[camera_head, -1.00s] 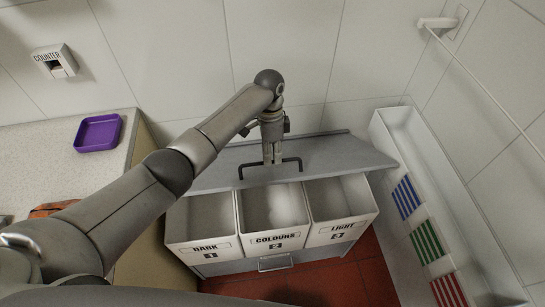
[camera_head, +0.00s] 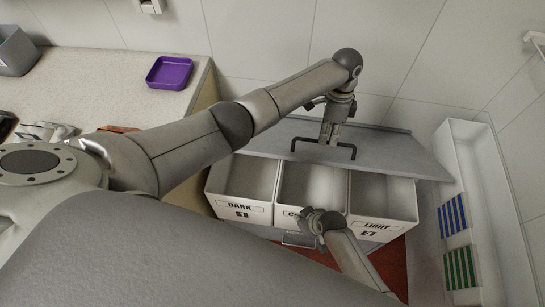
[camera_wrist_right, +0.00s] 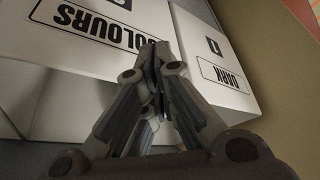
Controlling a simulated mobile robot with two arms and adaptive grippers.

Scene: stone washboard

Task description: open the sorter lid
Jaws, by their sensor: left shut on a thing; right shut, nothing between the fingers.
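The sorter lid (camera_head: 390,152) is a grey panel with a dark bar handle (camera_head: 296,146). It stands open behind the three white bins, with the bin tops uncovered. My left gripper (camera_head: 329,140) is shut on the handle. My right arm comes in from the lower right in the head view, in front of the COLOURS bin (camera_head: 312,187); its fingertips are hard to make out there. In the right wrist view my right gripper (camera_wrist_right: 155,48) is shut and empty, close to the COLOURS bin front and the DARK bin (camera_wrist_right: 225,75).
The DARK bin (camera_head: 240,207) and LIGHT bin (camera_head: 385,225) flank the middle one. A counter (camera_head: 120,75) with a purple tray (camera_head: 170,73) is at the left. A white trough (camera_head: 490,190) with striped panels stands at the right. Red floor shows below.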

